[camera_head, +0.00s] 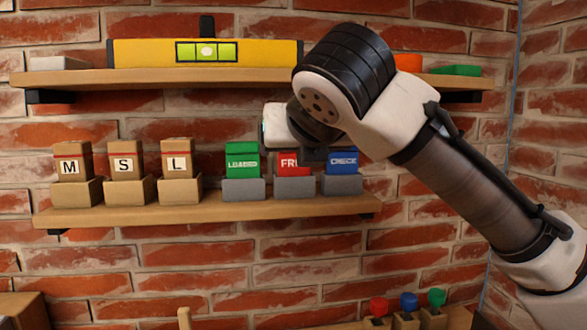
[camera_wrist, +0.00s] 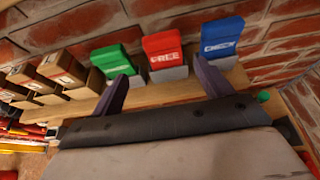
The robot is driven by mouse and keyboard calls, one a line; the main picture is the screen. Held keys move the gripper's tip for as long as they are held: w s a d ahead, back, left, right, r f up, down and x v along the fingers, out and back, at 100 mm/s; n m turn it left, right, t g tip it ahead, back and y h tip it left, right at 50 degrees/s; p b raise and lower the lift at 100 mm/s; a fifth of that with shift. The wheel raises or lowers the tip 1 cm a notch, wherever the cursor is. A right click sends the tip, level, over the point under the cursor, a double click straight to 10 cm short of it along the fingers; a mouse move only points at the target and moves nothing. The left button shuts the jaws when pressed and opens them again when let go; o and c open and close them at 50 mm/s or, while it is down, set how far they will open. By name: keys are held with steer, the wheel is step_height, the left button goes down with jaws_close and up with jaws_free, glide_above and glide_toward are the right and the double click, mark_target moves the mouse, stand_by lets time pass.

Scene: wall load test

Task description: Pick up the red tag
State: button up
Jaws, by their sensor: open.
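The red tag (camera_head: 288,165), lettered FREE, stands upright in a grey holder (camera_head: 295,187) on the lower shelf. It sits between the green tag (camera_head: 242,161) and the blue tag (camera_head: 343,161). In the head view my arm hides part of its top and right side. In the wrist view the red tag (camera_wrist: 165,48) shows whole, ahead of my gripper (camera_wrist: 160,70). The two dark fingers are apart with nothing held between them. The left finger overlaps the lower part of the green tag's area, and the right one is below the blue tag.
Labelled M, S and L boxes (camera_head: 124,160) stand left on the lower shelf (camera_head: 140,216). The upper shelf (camera_head: 140,78) holds a yellow level (camera_head: 150,53) above. Red, blue and green knobs (camera_head: 408,301) show at the bottom right. Brick walls meet at the right.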

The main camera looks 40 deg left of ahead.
mark_target(295, 161)
steer(key=x, duration=0.5)
steer(key=p+x, duration=0.1)
steer(key=x, duration=0.3)
steer(key=shift+w+d+f, duration=0.15)
steer(key=shift+w+f, duration=0.2)
steer(key=c, duration=1.1)
steer(key=shift+o, duration=0.2)
steer(key=shift+r, duration=0.1)
